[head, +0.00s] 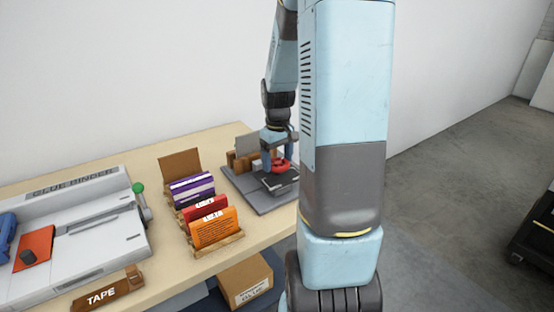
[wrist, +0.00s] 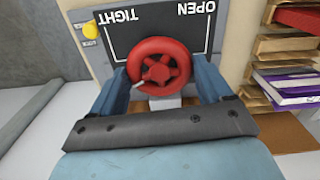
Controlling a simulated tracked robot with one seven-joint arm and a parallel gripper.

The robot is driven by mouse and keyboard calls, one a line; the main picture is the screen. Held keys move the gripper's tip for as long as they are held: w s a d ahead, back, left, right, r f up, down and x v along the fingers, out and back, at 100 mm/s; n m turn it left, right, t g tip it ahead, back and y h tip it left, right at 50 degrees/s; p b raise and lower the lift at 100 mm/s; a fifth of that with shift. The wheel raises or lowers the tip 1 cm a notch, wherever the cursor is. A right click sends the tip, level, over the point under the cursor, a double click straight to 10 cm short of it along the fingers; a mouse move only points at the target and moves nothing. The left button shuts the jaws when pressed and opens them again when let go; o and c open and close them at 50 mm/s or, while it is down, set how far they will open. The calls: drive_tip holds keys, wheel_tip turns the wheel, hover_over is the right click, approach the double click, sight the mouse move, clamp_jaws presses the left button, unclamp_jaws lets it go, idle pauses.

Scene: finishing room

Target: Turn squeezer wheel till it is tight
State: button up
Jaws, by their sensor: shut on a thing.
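The red squeezer wheel (wrist: 158,68) is seen nearly face-on in the wrist view, between the two blue fingers of my gripper (wrist: 164,80). The fingers are closed on its left and right sides. A short white mark (wrist: 138,87) shows at the wheel's lower left. Behind it is a dark plate (wrist: 113,45) with TIGHT at upper left and OPEN at upper right, both upside down. In the head view, the wheel (head: 281,164) sits on top of the squeezer (head: 262,199) at the table's back right, with my gripper (head: 277,140) reaching down to it.
A card rack (head: 219,243) with purple, red and orange packs stands left of the squeezer. A white binding machine (head: 90,255) with a green knob is farther left, beside a TAPE block (head: 105,293). A cardboard box (head: 245,280) is below the table edge. A yellow knob (wrist: 90,31) sits beside the plate.

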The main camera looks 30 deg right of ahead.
sight(277, 162)
drive_tip(key=o, duration=1)
wheel_tip(277, 162, up, 14)
drive_tip(key=shift+f, duration=0.1)
